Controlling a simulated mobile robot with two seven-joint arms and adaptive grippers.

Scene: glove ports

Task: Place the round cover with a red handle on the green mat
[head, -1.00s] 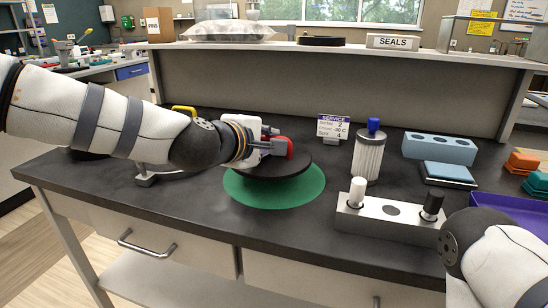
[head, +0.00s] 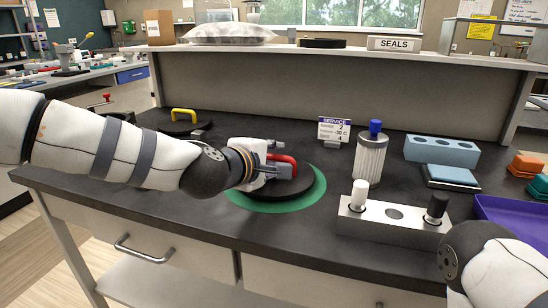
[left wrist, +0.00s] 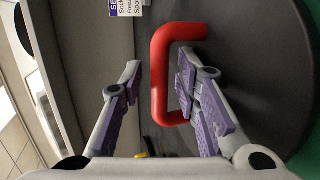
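The round dark cover (head: 304,190) with its red handle (head: 287,161) appears to lie flat on the green mat (head: 285,207), with green showing around its front and sides. My left gripper (head: 272,168) is at the handle, coming in from the left. In the left wrist view, the red handle (left wrist: 161,75) stands between the spread purple-padded fingers (left wrist: 160,100). One finger reaches into the handle's loop and the other is outside with a clear gap to the bar. My right gripper is out of view; only part of that arm shows.
A cover with a yellow handle (head: 184,116) stands at the back left. A service sign (head: 333,129), a pleated filter with a blue top (head: 370,155) and a metal block with white and black plugs (head: 392,216) stand to the right. The front left counter is fairly clear.

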